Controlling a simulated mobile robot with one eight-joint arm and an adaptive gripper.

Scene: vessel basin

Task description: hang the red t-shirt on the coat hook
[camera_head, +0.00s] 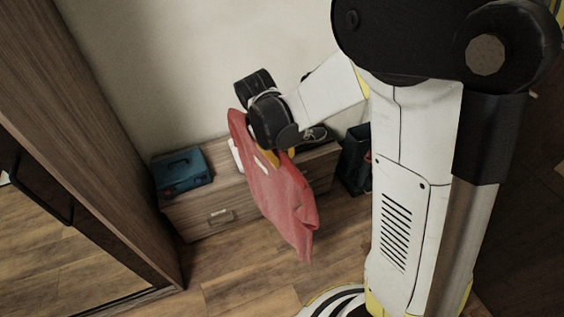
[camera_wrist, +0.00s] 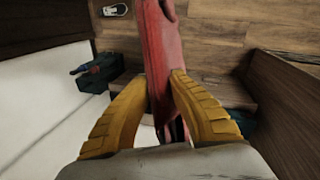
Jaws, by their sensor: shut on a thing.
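The red t-shirt (camera_head: 277,193) hangs down from my gripper (camera_head: 279,155) in the head view, clear of the floor and in front of a low wooden cabinet. In the wrist view my gripper (camera_wrist: 161,92) has its two yellow fingers on either side of the red t-shirt (camera_wrist: 157,48), shut on a fold of it. The cloth runs away from the fingers toward the top of the picture. The coat hook is not visible in either view.
A teal case (camera_head: 181,172) sits on the low wooden cabinet (camera_head: 205,213) against the pale wall. A dark shoe (camera_head: 313,136) lies on its right part. A dark teal bag (camera_head: 354,160) stands right of it. A tall mirrored wardrobe (camera_head: 95,150) is at left. Wooden floor is free in front.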

